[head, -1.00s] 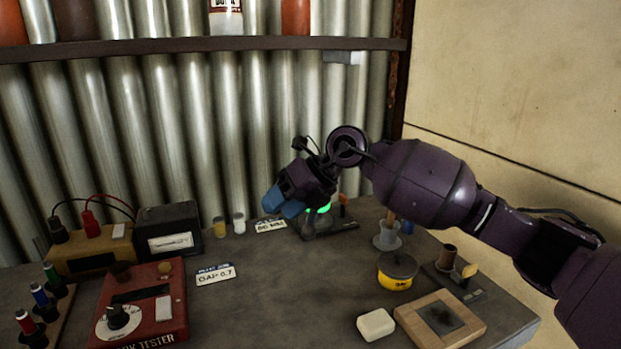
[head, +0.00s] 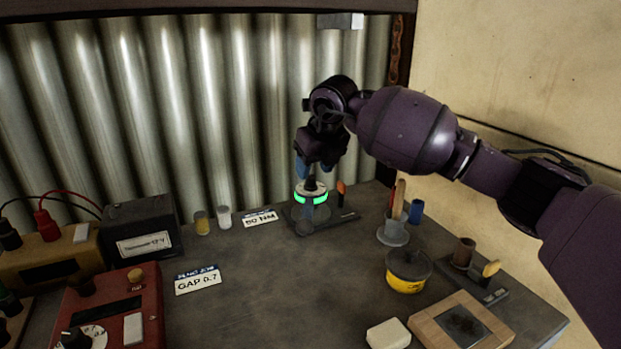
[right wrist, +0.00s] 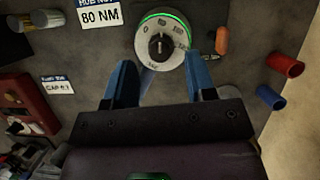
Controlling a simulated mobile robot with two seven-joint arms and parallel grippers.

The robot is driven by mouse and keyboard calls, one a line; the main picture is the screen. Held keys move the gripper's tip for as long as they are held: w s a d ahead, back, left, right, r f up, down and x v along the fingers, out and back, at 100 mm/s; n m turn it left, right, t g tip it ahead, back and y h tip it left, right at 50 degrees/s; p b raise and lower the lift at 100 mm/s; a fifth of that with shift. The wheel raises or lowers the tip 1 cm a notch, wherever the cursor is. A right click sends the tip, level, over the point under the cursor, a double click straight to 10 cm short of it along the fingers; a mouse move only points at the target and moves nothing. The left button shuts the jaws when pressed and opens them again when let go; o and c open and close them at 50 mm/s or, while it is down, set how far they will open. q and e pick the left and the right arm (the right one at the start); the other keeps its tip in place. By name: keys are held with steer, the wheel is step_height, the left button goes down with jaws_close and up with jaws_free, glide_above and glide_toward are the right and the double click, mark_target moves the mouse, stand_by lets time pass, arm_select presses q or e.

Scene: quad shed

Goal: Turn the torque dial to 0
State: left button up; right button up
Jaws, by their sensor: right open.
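The torque dial (head: 311,192) stands on a dark base at the back of the bench, with a lit green ring around it. In the right wrist view it is a pale numbered disc (right wrist: 167,57) with a black knob (right wrist: 158,44). The knob's white mark seems to point up in the picture; its exact reading is too small to tell. My right gripper (head: 310,168) points down just above the dial. Its blue fingers (right wrist: 161,78) are spread, with nothing between them, and the dial shows beyond their tips. My left gripper is not in view.
An "80 NM" card (right wrist: 99,14) lies beside the dial. An orange-handled item (head: 341,190) stands close on its right. A grey funnel-like holder (head: 393,233) and a yellow tin (head: 406,271) are further right. A red tester (head: 112,305) is at front left.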

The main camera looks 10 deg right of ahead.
mark_target(311, 177)
steer(key=shift+x, duration=1.55)
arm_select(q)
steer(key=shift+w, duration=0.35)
arm_select(e)
steer(key=shift+r, duration=0.1)
steer(key=shift+c, duration=0.5)
steer(key=c, duration=0.8)
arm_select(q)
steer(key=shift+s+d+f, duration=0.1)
arm_select(e)
steer(key=shift+c, duration=0.2)
